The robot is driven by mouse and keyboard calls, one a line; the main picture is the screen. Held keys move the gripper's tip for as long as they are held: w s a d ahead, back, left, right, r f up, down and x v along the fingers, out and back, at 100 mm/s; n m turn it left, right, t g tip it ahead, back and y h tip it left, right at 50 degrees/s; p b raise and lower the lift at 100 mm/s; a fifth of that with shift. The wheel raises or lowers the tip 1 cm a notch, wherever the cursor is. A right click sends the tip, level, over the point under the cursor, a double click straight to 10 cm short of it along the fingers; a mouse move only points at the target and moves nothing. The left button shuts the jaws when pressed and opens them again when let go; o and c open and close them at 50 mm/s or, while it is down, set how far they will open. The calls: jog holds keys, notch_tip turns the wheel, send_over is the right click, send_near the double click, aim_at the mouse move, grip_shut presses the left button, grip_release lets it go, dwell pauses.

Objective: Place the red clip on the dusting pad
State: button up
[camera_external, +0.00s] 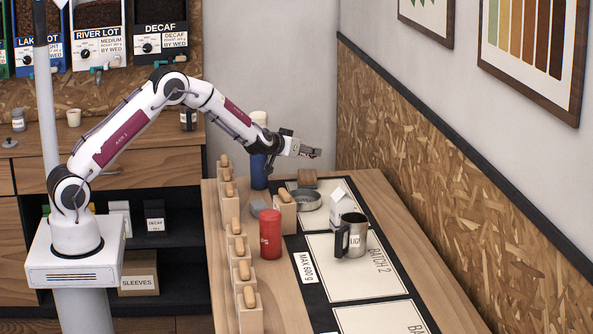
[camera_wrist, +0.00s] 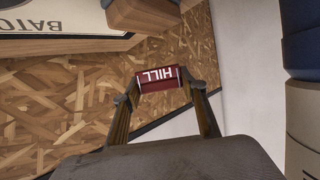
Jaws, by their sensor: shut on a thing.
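My gripper (camera_external: 306,151) is at the end of my outstretched arm, above the far end of the wooden table. It is shut on the red clip (camera_wrist: 161,78), which has white "HILL" lettering and lies across both fingertips in the wrist view. The clip is held in the air, apart from the table. A small brown block (camera_external: 307,177) sits on the far mat, below my gripper, and also shows at the top of the wrist view (camera_wrist: 147,14). I cannot tell for sure whether this block is the dusting pad.
A tall blue bottle (camera_external: 259,170) stands left of my gripper. A metal dish (camera_external: 308,200), white carton (camera_external: 341,198), red can (camera_external: 270,234) and steel mug (camera_external: 352,238) stand nearer. Wooden blocks with rounded tops line the left edge. A chipboard wall (camera_external: 430,150) bounds the right.

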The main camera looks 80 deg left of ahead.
aim_at(306, 174)
jog(key=shift+f, duration=1)
jog(key=shift+f, duration=0.1)
jog(key=shift+f, duration=1.8)
jog(key=shift+f, duration=0.15)
jog(key=o, duration=0.8)
jog(key=shift+o, duration=0.2)
jog(key=shift+r, duration=0.2)
jog(key=v, duration=1.2)
